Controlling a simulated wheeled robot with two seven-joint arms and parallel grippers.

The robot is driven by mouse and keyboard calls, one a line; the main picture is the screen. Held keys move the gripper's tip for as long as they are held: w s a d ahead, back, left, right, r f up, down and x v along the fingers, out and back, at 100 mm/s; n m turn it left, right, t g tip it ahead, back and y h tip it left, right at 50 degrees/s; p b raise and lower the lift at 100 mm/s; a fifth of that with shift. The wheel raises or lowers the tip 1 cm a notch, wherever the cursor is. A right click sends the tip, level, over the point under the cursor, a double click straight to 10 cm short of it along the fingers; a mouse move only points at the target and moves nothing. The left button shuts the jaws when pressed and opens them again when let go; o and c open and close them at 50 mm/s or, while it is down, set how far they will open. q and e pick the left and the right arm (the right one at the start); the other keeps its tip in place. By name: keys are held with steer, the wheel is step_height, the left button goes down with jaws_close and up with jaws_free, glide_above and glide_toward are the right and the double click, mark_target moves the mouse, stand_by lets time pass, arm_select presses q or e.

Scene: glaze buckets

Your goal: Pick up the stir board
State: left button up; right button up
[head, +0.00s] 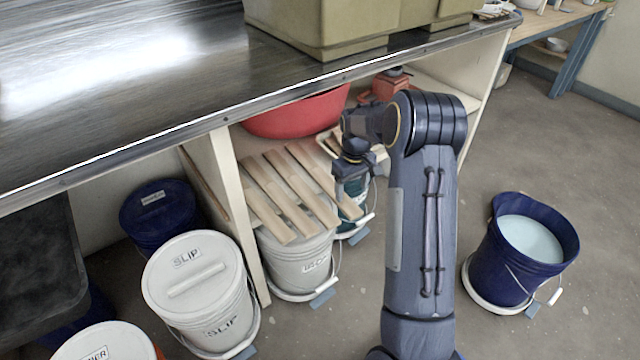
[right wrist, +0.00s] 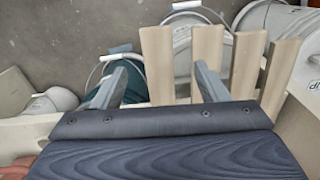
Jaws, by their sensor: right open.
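Several flat, pale wooden boards, any of which could be the stir board, lie side by side under the counter, over the white bucket. The rightmost board (head: 318,178) runs close beside my right gripper (head: 352,188). In the right wrist view, the end board (right wrist: 158,62) appears between the two spread fingers of my right gripper (right wrist: 158,84). The fingers are open, and I cannot tell whether they touch the board. Other boards (right wrist: 245,65) lie to its right. My left gripper is not in view.
The metal counter (head: 150,95) overhangs the boards, with an upright panel (head: 225,185) at left. A red basin (head: 297,112) sits behind. A white bucket (head: 300,262) and teal bucket (right wrist: 118,80) stand below. A blue bucket (head: 505,265) holds pale liquid on open floor at right.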

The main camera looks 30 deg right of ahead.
mark_target(353, 210)
step_height(353, 210, down, 2)
steer(key=shift+s, duration=0.1)
steer(key=f, duration=0.1)
steer(key=f+b, duration=0.1)
steer(key=f, duration=0.1)
steer(key=f+b, duration=0.1)
steer(key=f, duration=0.1)
steer(key=shift+s+d+f, duration=0.1)
steer(key=shift+s+d, duration=0.1)
steer(key=shift+s, duration=0.15)
steer(key=c, duration=1.3)
